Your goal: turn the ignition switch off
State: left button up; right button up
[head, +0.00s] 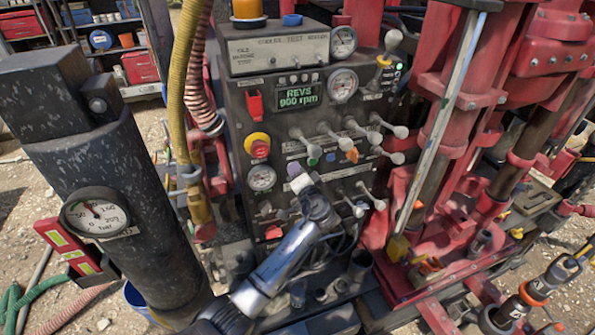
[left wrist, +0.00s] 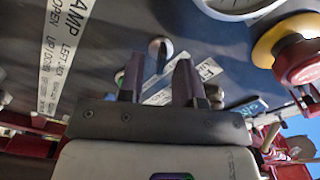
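A dark control panel (head: 290,115) stands in the middle of the head view, with a lit display (head: 299,92) reading REVS 900 rpm. I cannot pick out the ignition switch for certain. My left gripper (head: 297,172) is in front of the panel's lower middle, and its arm hides part of it. In the left wrist view the two dark fingers (left wrist: 158,80) stand apart, with nothing held between them. A small silver knob (left wrist: 159,46) and white labels show on the panel beyond the fingertips; contact cannot be told.
A red stop button with a yellow ring (head: 257,146) and a gauge (head: 262,178) sit left of the gripper. Several levers (head: 345,132) stick out to its right. Hoses (head: 185,90) hang at the left, and red rig columns (head: 455,120) stand at the right.

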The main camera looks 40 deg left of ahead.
pick_arm(q)
jog(key=shift+c, duration=0.4)
grip_shut()
jog(key=n+b, duration=0.6)
jog(key=b, duration=0.5)
jog(key=n+b, duration=0.6)
jog(key=b, duration=0.5)
jog(key=shift+s+a+r+b, duration=0.1)
jog(key=shift+s+a+b, duration=0.05)
jog(key=shift+b, duration=0.15)
